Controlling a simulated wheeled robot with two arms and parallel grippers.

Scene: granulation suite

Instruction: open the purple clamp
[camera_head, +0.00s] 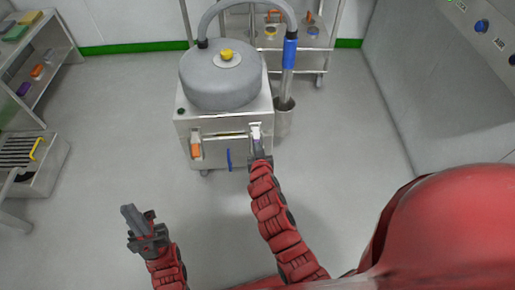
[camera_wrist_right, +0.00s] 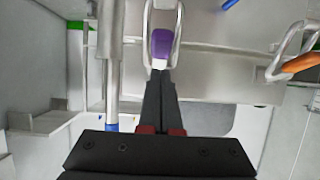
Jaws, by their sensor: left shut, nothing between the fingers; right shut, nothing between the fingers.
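The purple clamp (camera_wrist_right: 162,44) is on the front of the steel machine, a purple piece within a metal loop. In the head view the clamp (camera_head: 256,131) sits at the right of the machine's front, partly hidden by my right gripper (camera_head: 257,152). In the right wrist view my right gripper (camera_wrist_right: 158,74) is shut, its fingertips just below the purple part; I cannot tell whether they touch it. My left gripper (camera_head: 130,214) is shut and empty, over the floor at lower left, away from the machine.
An orange clamp (camera_head: 196,149) is on the machine's front left; it also shows in the wrist view (camera_wrist_right: 300,63). A blue handle (camera_head: 229,159) hangs between the clamps. A grey drum (camera_head: 215,88) tops the machine. Shelves (camera_head: 48,62) stand left. The floor before the machine is clear.

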